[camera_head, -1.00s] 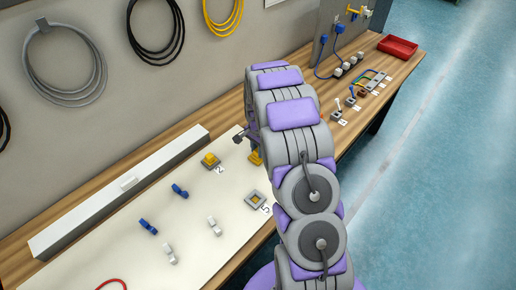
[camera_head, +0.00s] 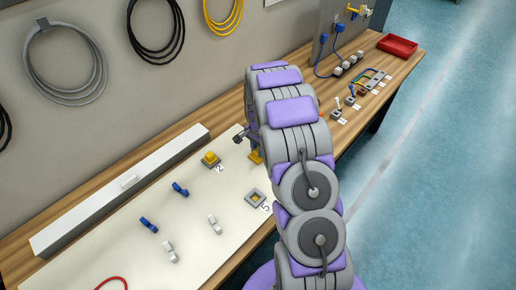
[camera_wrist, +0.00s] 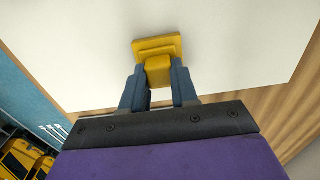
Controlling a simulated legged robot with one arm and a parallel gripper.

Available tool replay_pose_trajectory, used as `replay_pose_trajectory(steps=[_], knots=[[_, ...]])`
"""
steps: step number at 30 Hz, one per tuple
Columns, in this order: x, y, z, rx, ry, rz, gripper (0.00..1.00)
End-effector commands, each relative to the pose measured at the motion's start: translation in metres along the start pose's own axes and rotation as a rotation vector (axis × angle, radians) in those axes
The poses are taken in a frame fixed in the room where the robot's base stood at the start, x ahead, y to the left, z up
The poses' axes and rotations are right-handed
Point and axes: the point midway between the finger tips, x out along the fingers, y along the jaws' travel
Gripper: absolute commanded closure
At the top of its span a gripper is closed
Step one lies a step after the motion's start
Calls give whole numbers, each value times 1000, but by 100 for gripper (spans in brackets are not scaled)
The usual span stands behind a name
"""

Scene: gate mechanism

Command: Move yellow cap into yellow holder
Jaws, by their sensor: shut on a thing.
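My gripper (camera_wrist: 158,84) is shut on the yellow cap (camera_wrist: 157,47), a block with a wider flat plate, in the wrist view. In the head view the cap (camera_head: 255,156) shows just left of my arm, over the white board; my arm hides most of the gripper. A grey square holder with a yellow inside (camera_head: 255,199), by the mark 5, lies below the cap in the picture, apart from it. Another grey square base (camera_head: 212,164), by the mark 2, bears a yellow block (camera_head: 209,158) left of the cap.
Blue pieces (camera_head: 180,189) and white pieces (camera_head: 214,224) stand on the white board (camera_head: 110,245). A long grey-white box (camera_head: 120,190) runs along the back. Cables, connectors and a red tray (camera_head: 398,46) are at the far right.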

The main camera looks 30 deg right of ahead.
Motion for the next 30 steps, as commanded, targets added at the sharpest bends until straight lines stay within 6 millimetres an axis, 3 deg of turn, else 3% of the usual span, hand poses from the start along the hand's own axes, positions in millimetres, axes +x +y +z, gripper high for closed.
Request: replay_pose_trajectory(steps=[5, 6, 9, 19, 30], knots=[[4, 1, 1, 0, -3, 5, 100], [4, 0, 1, 0, -3, 5, 73], [4, 0, 1, 0, -4, 6, 74], [5, 0, 1, 0, -4, 6, 41], [-4, 1, 1, 0, -1, 1, 41]])
